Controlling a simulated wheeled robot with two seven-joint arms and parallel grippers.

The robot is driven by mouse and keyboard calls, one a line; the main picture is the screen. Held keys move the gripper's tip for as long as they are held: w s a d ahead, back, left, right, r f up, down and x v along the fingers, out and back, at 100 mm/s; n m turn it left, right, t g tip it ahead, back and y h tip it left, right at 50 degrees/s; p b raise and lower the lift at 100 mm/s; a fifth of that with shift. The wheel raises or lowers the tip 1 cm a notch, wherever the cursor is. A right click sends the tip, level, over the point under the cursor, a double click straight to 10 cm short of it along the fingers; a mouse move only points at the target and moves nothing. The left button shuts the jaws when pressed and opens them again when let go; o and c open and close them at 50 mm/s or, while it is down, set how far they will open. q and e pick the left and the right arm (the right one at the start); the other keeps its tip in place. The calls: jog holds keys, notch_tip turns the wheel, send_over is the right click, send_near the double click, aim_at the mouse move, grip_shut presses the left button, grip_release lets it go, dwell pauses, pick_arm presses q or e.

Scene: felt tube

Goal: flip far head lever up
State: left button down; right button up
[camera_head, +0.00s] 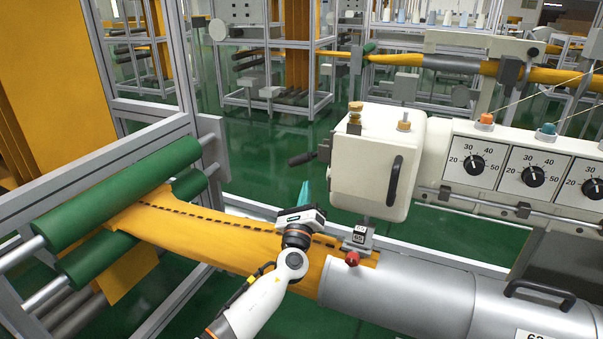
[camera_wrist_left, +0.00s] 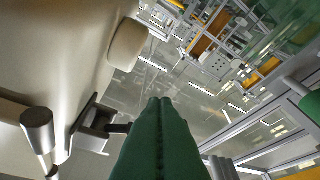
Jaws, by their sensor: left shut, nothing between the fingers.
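The white sewing head (camera_head: 378,165) stands over the orange felt tube. A dark lever (camera_head: 303,158) sticks out from its left side, slightly down to the left, beside a dark bracket (camera_head: 324,150). My left gripper (camera_head: 305,186) is in front of and below the lever, left of the head, with its fingers pointing up. The green fingers (camera_wrist_left: 160,125) are shut with nothing between them, apart from the lever in the head view. In the left wrist view the pale head (camera_wrist_left: 60,50) fills the left side, and a dark part (camera_wrist_left: 97,125) is left of the fingers. My right gripper is not in view.
The orange felt tube (camera_head: 215,228) runs below my left arm from green rollers (camera_head: 130,200) into a grey metal cylinder (camera_head: 400,295). A black handle (camera_head: 394,181) is on the head's front. A dial panel (camera_head: 510,165) stands right. Open green floor shows left of the head.

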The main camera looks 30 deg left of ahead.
aim_at(306, 158)
pick_arm(q)
jog(key=a+r+p, duration=0.1)
jog(key=w+a+r+p, duration=0.1)
jog(key=r, duration=0.1)
jog(key=shift+w+r, duration=0.15)
jog(key=shift+a+r+m, duration=0.1)
jog(key=shift+a+m, duration=0.05)
jog(key=shift+m, duration=0.25)
